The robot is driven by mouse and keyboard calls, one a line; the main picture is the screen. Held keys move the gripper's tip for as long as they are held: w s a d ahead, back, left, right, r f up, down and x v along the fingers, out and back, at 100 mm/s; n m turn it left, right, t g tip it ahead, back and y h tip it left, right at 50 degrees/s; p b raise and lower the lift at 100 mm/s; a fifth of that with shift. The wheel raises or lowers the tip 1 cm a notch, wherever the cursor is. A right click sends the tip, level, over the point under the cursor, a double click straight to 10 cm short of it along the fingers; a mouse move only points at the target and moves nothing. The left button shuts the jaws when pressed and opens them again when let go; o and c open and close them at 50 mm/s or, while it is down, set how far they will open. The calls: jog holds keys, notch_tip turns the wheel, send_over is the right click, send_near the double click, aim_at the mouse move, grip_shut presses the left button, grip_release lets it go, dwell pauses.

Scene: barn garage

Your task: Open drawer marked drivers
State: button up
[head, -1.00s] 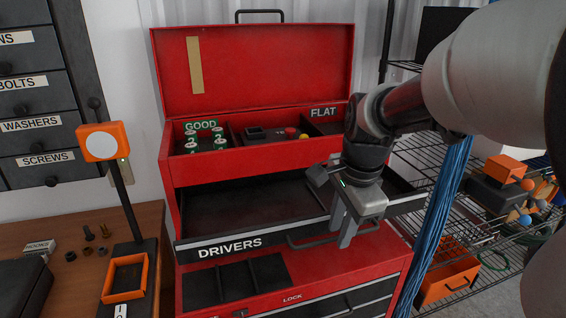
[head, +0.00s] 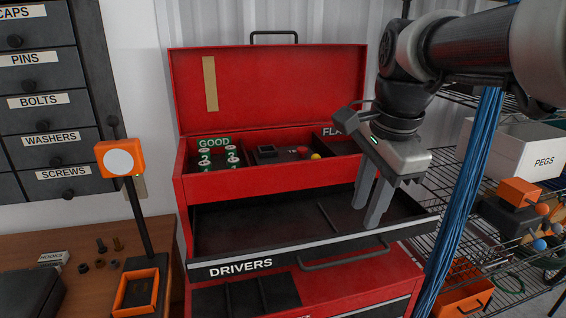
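The drawer marked DRIVERS (head: 217,265) is pulled out from the red tool chest (head: 300,178). Its dark inside shows, with a thin divider and no tools that I can see. Its bar handle (head: 343,259) is on the front, to the right of the label. My gripper (head: 367,216) points down over the right part of the drawer, behind and above the handle. Its two fingers stand apart with a narrow gap, hold nothing visible and look clear of the handle. The gripper and its fingers hide part of the drawer's right inside.
A divided tray (head: 245,296) lies below the drawer. A blue cable bundle (head: 462,190) and wire shelving stand close on the right. A workbench with an orange-headed stand (head: 121,159) is on the left.

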jog(key=r, duration=0.4)
jog(key=shift+s+d, duration=0.1)
jog(key=shift+s, duration=0.25)
jog(key=s+a+f+n+t+p, duration=0.3)
jog(key=s+f+n, duration=0.3)
jog(key=s+n, duration=0.4)
jog(key=n+p, duration=0.1)
jog(key=n, duration=0.4)
jog(key=shift+a+n, duration=0.2)
jog(key=shift+n, duration=0.2)
